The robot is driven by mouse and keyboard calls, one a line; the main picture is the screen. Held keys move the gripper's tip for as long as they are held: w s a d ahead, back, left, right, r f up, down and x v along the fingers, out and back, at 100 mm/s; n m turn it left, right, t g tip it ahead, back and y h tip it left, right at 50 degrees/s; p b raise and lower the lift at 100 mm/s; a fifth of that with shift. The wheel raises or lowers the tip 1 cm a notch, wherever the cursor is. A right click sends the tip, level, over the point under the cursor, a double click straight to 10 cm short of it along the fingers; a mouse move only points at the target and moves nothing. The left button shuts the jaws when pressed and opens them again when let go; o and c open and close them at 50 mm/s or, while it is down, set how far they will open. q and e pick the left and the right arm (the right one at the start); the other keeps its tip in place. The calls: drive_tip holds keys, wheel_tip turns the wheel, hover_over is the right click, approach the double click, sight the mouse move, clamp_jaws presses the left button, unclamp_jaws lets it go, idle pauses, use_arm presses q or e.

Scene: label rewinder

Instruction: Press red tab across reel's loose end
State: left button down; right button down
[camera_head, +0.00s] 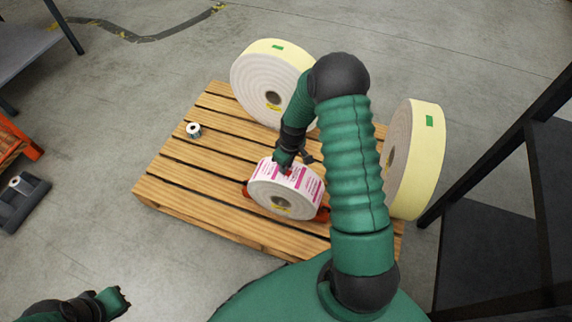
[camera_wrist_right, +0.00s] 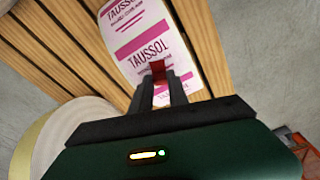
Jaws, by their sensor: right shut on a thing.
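The reel (camera_head: 261,196) of white and pink printed labels stands on its edge on the wooden pallet, its cored side facing me. Its printed surface (camera_wrist_right: 143,22) fills the top middle of the right wrist view. My right gripper (camera_head: 286,169) is at the top of the reel, pointing down. It is shut on a small red tab (camera_wrist_right: 158,68), which shows between the fingertips against the printed labels. Whether the tab touches the reel I cannot tell. The loose end is not clearly visible. My left gripper (camera_head: 121,298) is low at the left, away from the pallet; its jaws are too small to read.
Two large cream rolls with green tabs stand at the pallet's back (camera_head: 258,55) and right side (camera_head: 427,165). A small roll (camera_head: 193,130) sits on the pallet's left (camera_head: 165,180). Red supports (camera_head: 322,215) flank the reel's base. A dark frame stands at the right.

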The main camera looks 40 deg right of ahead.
drive_tip(key=c, duration=1.2)
unclamp_jaws()
drive_tip(key=shift+f, duration=0.1)
